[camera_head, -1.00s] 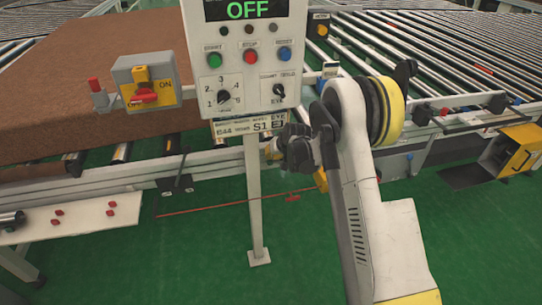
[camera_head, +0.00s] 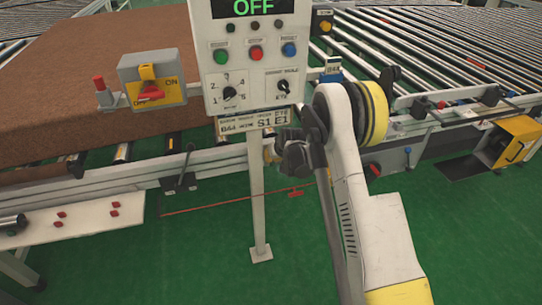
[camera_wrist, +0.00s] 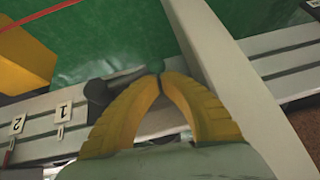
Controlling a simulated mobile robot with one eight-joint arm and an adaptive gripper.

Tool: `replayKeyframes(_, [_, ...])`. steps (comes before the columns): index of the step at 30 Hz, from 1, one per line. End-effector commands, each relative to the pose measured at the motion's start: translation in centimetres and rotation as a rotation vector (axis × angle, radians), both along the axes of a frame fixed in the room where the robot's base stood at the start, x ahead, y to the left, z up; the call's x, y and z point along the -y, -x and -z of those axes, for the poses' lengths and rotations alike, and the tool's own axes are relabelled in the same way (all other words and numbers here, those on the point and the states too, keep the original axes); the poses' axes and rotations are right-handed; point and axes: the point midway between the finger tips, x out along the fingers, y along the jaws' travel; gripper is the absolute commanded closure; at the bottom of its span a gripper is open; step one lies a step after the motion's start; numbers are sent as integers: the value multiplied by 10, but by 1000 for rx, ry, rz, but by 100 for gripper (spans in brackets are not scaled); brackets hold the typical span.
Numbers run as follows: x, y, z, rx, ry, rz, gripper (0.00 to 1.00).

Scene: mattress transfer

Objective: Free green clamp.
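I cannot make out a clearly green clamp in either view. In the wrist view, a dark lever (camera_wrist: 100,91) with a rounded head sits on the grey rail, and its dark rod runs to my fingertips. My gripper (camera_wrist: 163,77) has its two yellow fingers curved in with the tips together at the rod's end. I cannot tell whether they grip the rod. In the head view, my gripper (camera_head: 268,152) is low beside the conveyor's front rail, partly hidden by the panel's post and my wrist.
The control panel (camera_head: 240,62) reads OFF and stands on a thin post (camera_head: 258,215); this pale post crosses the wrist view (camera_wrist: 225,70). A brown mattress (camera_head: 75,65) lies on the conveyor at left. Tags 1 (camera_wrist: 62,112) and 2 (camera_wrist: 17,125) mark the rail. Green floor is open in front.

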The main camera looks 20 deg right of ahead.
Motion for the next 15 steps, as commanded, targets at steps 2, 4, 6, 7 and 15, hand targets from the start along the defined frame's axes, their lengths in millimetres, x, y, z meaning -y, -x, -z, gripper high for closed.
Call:
replayKeyframes(2, [-1, 0, 7, 0, -1, -1, 100])
replayKeyframes(4, [-2, 0, 12, 0, -1, -1, 100])
replayKeyframes(6, [-2, 0, 18, 0, -1, -1, 100])
replayKeyframes(7, [-2, 0, 21, 0, -1, -1, 100])
replayKeyframes(15, [2, 0, 40, -1, -1, -1, 100])
